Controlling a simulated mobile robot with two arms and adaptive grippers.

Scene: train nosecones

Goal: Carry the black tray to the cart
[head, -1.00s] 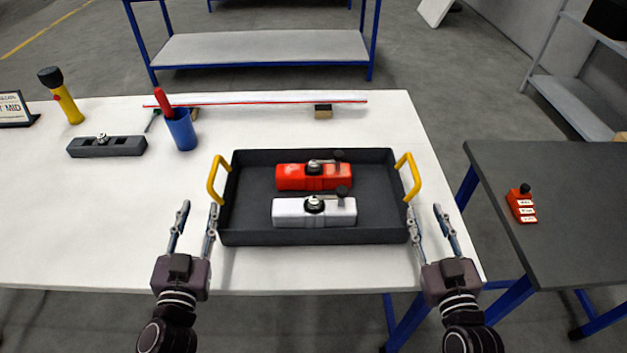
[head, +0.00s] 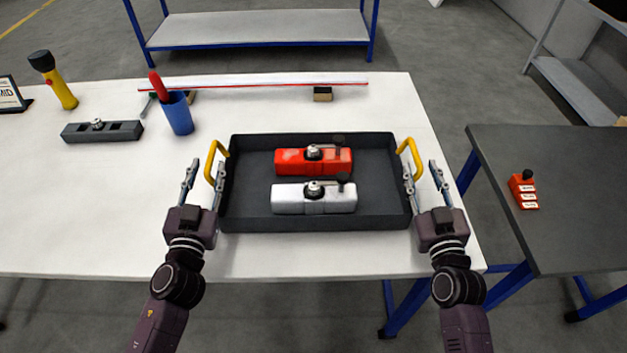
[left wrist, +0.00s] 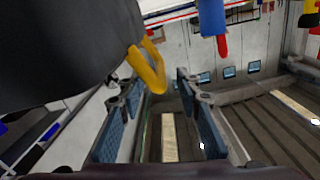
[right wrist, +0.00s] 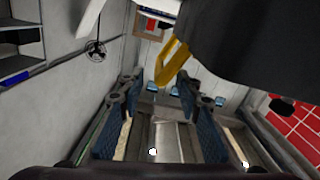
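The black tray (head: 376,189) sits on the white table and holds a red block (head: 290,162) and a white block (head: 290,199), each with a dark lever fitting on top. A yellow handle (head: 211,160) stands on its left side and another yellow handle (head: 414,159) on its right. My left gripper (head: 204,174) is open just in front of the left handle, which shows beyond its fingers in the left wrist view (left wrist: 150,70). My right gripper (head: 423,175) is open just in front of the right handle, seen in the right wrist view (right wrist: 173,62). The dark-topped table (head: 570,170) at right may be the cart.
The white table (head: 310,110) also bears a blue cup (head: 179,115) with a red item, a dark slotted block (head: 85,132), a yellow flashlight (head: 62,90) and a long red-white strip (head: 270,84). A red box (head: 523,192) stands on the dark top. A floor gap separates the tables.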

